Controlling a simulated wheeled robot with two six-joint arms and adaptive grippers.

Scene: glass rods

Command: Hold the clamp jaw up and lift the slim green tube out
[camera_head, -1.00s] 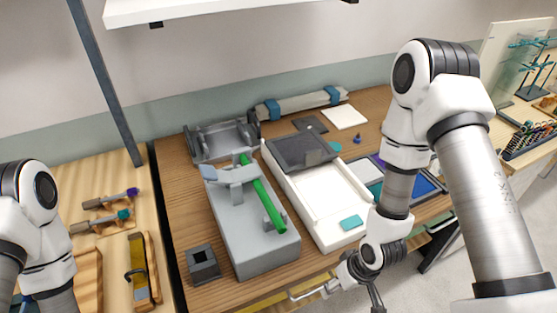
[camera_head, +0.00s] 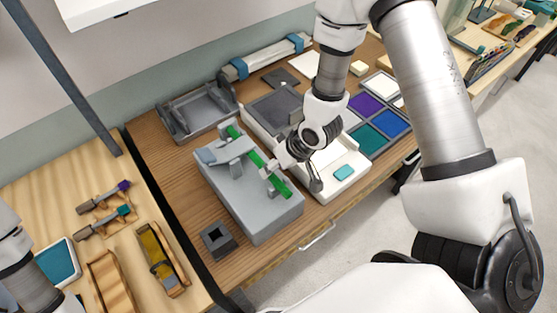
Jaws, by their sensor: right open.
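The slim green tube (camera_head: 256,157) lies slanted along the top of a grey block (camera_head: 231,187). The grey clamp jaw (camera_head: 235,149) crosses over the tube near its far end, and its blue-grey lever end (camera_head: 206,156) is on the left. My right gripper (camera_head: 290,179) is open, at the near part of the tube, with one finger by the tube and the other to its right. It hides a piece of the tube, and I cannot tell whether it touches it. Only part of my left arm shows at the lower left; its gripper is out of view.
A white tray (camera_head: 340,188) with a teal piece (camera_head: 344,172) stands right of the block. A small dark square holder (camera_head: 218,241) is in front. A grey rack (camera_head: 200,112) is behind. Colored panels (camera_head: 390,123) lie right. A side table (camera_head: 125,265) at left holds tools.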

